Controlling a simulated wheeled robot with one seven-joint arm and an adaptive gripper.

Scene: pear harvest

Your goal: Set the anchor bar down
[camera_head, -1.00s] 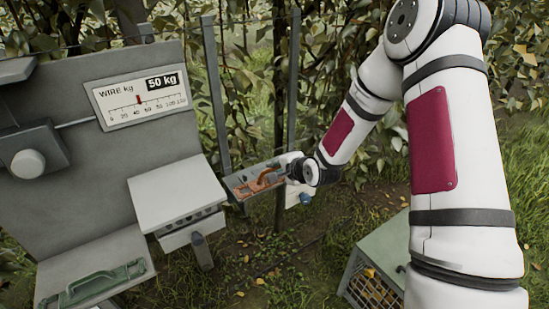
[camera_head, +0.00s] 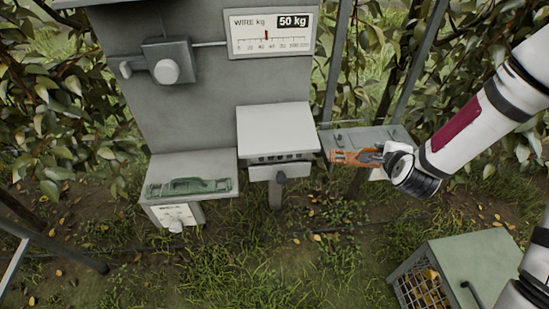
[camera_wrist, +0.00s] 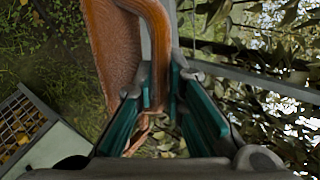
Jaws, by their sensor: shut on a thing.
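The orange bar with a raised handle, apparently the anchor bar (camera_head: 345,156), is at the front of the grey right-hand shelf (camera_head: 395,133) in the head view. My gripper (camera_head: 373,159) is at its right end. In the wrist view, the teal fingers of my gripper (camera_wrist: 163,100) are shut on the orange handle (camera_wrist: 159,45), and the flat orange body (camera_wrist: 112,50) lies to its left. I cannot tell whether the bar touches the shelf. A similar green piece (camera_head: 190,187) lies on the left shelf (camera_head: 222,163).
A grey panel carries a wire gauge (camera_head: 270,35) with a 50 kg sign. A pale box (camera_head: 275,130) stands between the two shelves. A green-topped crate (camera_head: 470,262) with yellow fruit stands on the grass at lower right. Leafy trees and posts stand behind.

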